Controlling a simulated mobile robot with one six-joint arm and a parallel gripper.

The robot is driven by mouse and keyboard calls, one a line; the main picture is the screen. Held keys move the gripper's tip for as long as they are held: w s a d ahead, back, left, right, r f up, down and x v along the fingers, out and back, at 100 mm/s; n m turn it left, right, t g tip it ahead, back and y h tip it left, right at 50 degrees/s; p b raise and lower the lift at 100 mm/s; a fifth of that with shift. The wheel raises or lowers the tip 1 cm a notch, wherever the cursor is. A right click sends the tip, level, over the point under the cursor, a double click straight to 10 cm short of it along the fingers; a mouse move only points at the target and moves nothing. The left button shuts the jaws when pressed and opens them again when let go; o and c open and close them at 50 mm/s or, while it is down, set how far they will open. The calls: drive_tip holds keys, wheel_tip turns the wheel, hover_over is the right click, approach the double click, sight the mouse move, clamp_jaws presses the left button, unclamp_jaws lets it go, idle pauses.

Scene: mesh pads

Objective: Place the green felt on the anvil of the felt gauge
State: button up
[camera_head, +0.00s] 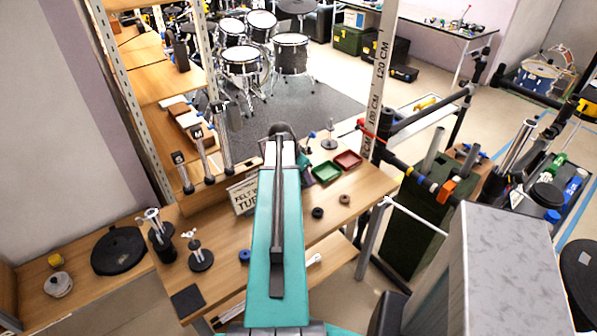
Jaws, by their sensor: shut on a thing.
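My teal arm reaches forward over the wooden workbench, and its far end hides what lies beneath. My gripper's fingers are hidden behind the arm, so what is between them does not show. I see no green felt in the open. A small stand with a round dark base and a thin post (329,135) is at the bench's far edge, right of my arm's end. It may be the felt gauge, but it is too small to tell, and I cannot make out an anvil.
A green tray (327,172) and a red tray (348,160) lie right of the arm. A black ring (318,212), a brown ring (344,199) and a blue ring (245,255) lie on the bench. A lettered sign (243,195) and a clamp stand (200,258) are left.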

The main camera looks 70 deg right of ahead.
drive_tip(key=w+d, duration=0.1)
drive_tip(key=w+p, duration=0.1)
drive_tip(key=shift+w+d+r, duration=0.15)
drive_tip(key=shift+w+d, duration=0.25)
drive_tip(key=shift+p, duration=0.35)
drive_tip(key=shift+f, duration=0.4)
drive_tip(key=o, duration=1)
drive_tip(key=shift+s+r, duration=0.1)
drive_tip(key=shift+r, duration=0.15)
drive_tip(key=b+v, duration=0.3)
drive_tip(key=v, duration=0.9)
drive_tip(key=shift+a+f, duration=0.1)
